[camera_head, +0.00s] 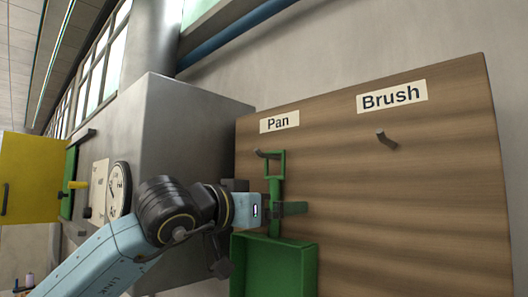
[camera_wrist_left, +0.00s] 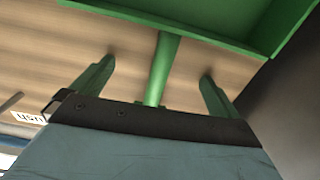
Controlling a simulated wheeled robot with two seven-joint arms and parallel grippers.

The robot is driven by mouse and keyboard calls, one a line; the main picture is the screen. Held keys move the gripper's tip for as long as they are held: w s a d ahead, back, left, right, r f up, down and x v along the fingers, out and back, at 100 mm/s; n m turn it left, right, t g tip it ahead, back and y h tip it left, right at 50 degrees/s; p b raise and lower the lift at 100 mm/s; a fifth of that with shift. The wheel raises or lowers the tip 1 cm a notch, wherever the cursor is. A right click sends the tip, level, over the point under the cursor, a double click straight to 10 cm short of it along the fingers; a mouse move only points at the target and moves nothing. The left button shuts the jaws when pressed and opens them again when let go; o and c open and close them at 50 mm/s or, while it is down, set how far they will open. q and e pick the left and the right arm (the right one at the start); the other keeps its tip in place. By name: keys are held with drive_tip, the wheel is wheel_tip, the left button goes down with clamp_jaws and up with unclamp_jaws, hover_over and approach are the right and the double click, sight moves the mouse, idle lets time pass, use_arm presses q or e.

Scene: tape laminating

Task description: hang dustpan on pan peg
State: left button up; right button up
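The green dustpan (camera_head: 274,262) is upright against the wooden board, pan down and handle up. The loop at the top of its handle (camera_head: 276,165) is at the pan peg (camera_head: 263,154), under the "Pan" label; the peg's end appears inside the loop. My left gripper (camera_head: 276,205) is at the handle, just above the pan. In the left wrist view the gripper (camera_wrist_left: 157,68) has its two fingers spread, one on each side of the handle (camera_wrist_left: 163,68), with gaps on both sides. My right gripper is not in view.
The wooden board (camera_head: 430,220) carries a bare brush peg (camera_head: 386,139) under the "Brush" label (camera_head: 392,96). A grey metal cabinet (camera_head: 190,120) with a round dial (camera_head: 119,188) stands left of the board. The board's right part is clear.

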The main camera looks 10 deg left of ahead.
use_arm(q)
drive_tip(key=shift+a+r, duration=0.15)
drive_tip(key=shift+r, duration=0.35)
drive_tip(key=shift+f+b, duration=0.3)
drive_tip(key=shift+b, duration=0.2)
drive_tip(key=shift+s+f, duration=0.2)
drive_tip(key=shift+s, duration=0.05)
drive_tip(key=b+v, duration=0.3)
drive_tip(key=v, duration=0.5)
drive_tip(key=shift+s, duration=0.15)
